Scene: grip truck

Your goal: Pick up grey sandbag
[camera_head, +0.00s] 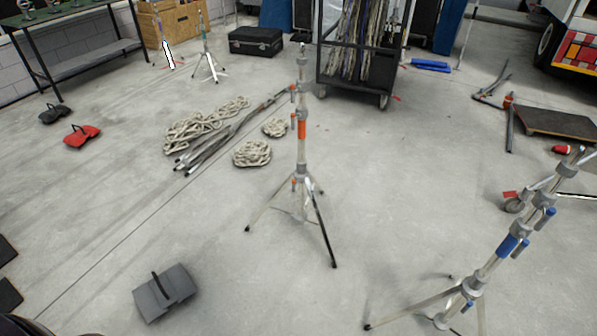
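A grey sandbag (164,293) lies flat on the concrete floor at the lower left. It is a double-pouch bag with a dark strap standing up across its middle. Nothing touches it. Neither of my grippers shows in the head view, so their state is hidden. A dark rounded shape cuts into the bottom left corner, and I cannot tell what it is.
A tripod stand (302,150) stands right of the sandbag, and a blue-marked stand (495,258) is at the lower right. Coiled ropes (205,125), a red sandbag (82,135) and a black sandbag (54,114) lie farther back. Floor around the grey sandbag is clear.

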